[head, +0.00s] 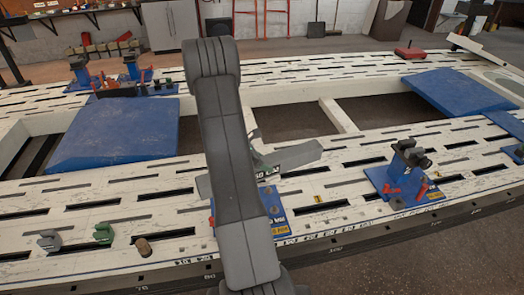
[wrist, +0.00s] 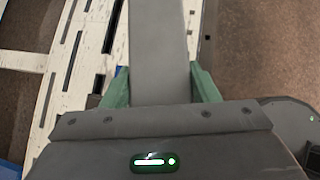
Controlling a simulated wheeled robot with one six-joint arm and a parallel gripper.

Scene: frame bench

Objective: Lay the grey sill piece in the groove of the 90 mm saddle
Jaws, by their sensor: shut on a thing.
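The grey sill piece (wrist: 158,50) runs between the two green fingers of my gripper (wrist: 161,88) in the wrist view, and the gripper is shut on it. In the head view the sill piece (head: 292,156) shows to the right of my arm, held over the bench; its middle is hidden behind the arm. A blue-based saddle (head: 275,212) with a yellow label stands just below it in the picture, partly hidden by my arm. Another saddle (head: 405,178) with dark jaws and red levers stands further right. I cannot read which label says 90 mm, and no groove shows clearly.
The white slotted frame bench (head: 85,190) fills the view. Blue pads (head: 120,130) lie at left and right (head: 455,92). Several small parts, including a green clamp (head: 103,232) and a brown cylinder (head: 143,247), sit at front left. More blue-based fixtures (head: 130,72) stand at back left.

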